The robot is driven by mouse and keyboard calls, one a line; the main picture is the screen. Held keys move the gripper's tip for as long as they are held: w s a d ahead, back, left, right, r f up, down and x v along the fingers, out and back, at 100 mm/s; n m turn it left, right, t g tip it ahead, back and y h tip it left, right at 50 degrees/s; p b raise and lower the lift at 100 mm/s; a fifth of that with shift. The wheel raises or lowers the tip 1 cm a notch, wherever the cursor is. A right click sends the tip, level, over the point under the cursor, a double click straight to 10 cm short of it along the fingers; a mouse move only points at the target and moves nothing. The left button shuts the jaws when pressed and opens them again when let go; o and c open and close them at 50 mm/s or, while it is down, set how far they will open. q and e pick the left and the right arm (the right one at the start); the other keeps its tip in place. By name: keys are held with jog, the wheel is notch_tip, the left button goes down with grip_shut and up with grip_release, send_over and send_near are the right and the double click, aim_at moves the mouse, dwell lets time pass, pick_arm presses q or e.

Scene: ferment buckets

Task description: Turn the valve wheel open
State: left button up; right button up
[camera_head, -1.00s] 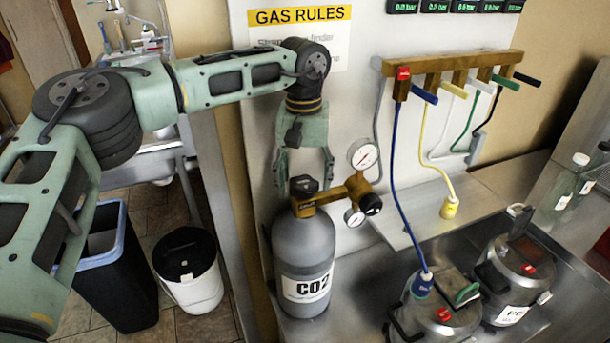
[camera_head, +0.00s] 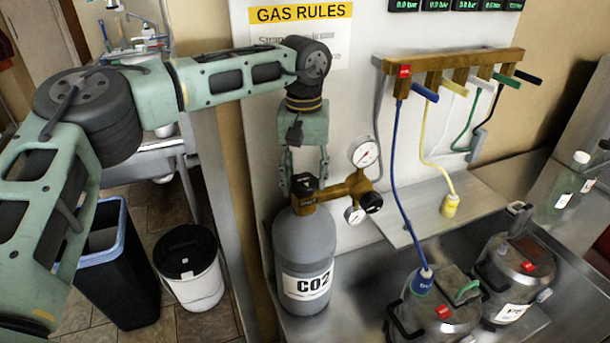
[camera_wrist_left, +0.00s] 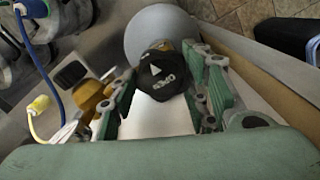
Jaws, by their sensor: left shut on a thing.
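A grey CO2 cylinder (camera_head: 304,250) stands upright at the middle of the head view. Its black valve wheel (camera_head: 304,184) sits on top, beside a brass regulator (camera_head: 340,189) with gauges. In the left wrist view the black wheel (camera_wrist_left: 162,76) shows an arrow and the word OPEN. My left gripper (camera_head: 305,178) points down over the cylinder top, shut on the wheel with a finger at each side. In the left wrist view the green fingers (camera_wrist_left: 160,95) flank the wheel. My right gripper is not in view.
Metal buckets (camera_head: 440,308) stand on the steel counter at lower right. A blue hose (camera_head: 393,170) runs from the wooden manifold (camera_head: 453,65) to one bucket. A black bin (camera_head: 115,275) and a white bin (camera_head: 190,265) stand on the floor at left.

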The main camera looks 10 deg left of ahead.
pick_arm(q)
jog(key=n, duration=0.3)
jog(key=shift+d+n, duration=0.1)
jog(key=shift+n, duration=0.3)
jog(key=n, duration=0.5)
jog(key=shift+w+b, duration=0.15)
jog(key=shift+b, duration=0.15)
jog(key=n, duration=0.5)
jog(key=shift+r+n+b, duration=0.1)
jog(key=shift+n+b, duration=0.2)
jog(key=shift+n, duration=0.1)
jog(key=shift+w+r+n, duration=0.1)
jog(key=shift+n, duration=1.4)
jog(key=shift+a, duration=0.2)
jog(key=o, duration=1.1)
jog(key=shift+d, duration=0.1)
